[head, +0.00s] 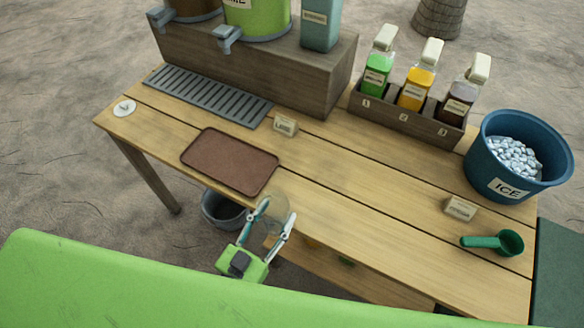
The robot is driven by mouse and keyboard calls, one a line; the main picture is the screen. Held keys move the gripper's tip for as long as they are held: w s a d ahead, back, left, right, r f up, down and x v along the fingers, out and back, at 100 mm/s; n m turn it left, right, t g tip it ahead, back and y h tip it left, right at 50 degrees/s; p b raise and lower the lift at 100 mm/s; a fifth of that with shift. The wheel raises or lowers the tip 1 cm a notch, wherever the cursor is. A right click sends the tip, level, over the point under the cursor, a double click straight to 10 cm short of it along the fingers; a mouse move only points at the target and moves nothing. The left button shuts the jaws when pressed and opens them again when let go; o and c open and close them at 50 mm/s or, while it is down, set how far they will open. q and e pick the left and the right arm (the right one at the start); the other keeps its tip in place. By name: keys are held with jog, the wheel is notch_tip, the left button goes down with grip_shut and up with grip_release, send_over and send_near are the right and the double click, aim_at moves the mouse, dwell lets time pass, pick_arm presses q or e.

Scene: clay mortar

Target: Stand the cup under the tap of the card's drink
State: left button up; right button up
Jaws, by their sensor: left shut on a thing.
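My left gripper (273,222) is shut on a clear cup (272,208) at the table's front edge, just below the brown tray. The cup is see-through and partly hidden by the fingers. A green drink dispenser (258,14) with a label ending in "ME" stands on the wooden riser, its grey tap (227,38) at the front. A brown dispenser (192,8) with another tap (166,18) is left of it. My right gripper is out of view.
A slotted drip tray (207,95) lies below the taps. The brown tray (230,161) is empty. Syrup bottles stand in a numbered rack (405,121). The table's middle is clear.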

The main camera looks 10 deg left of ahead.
aim_at(281, 208)
pick_arm(q)
jog(key=b+x, duration=0.1)
jog(key=x, duration=0.4)
jog(key=b+x, duration=0.1)
jog(key=x, duration=0.4)
jog(key=shift+f, duration=0.15)
jog(key=shift+w+d+b, duration=0.1)
jog(key=shift+w+b, duration=0.25)
jog(key=shift+w, duration=0.1)
jog(key=b+x, duration=0.1)
jog(key=x, duration=0.2)
jog(key=shift+w+d+b, duration=0.1)
jog(key=shift+w+b, duration=0.15)
jog(key=shift+b, duration=0.05)
jog(key=shift+f, duration=0.2)
jog(key=shift+r, duration=0.2)
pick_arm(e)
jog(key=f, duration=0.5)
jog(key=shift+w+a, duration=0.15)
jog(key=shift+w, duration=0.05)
pick_arm(q)
jog(key=shift+f, duration=0.15)
jog(key=o, duration=1)
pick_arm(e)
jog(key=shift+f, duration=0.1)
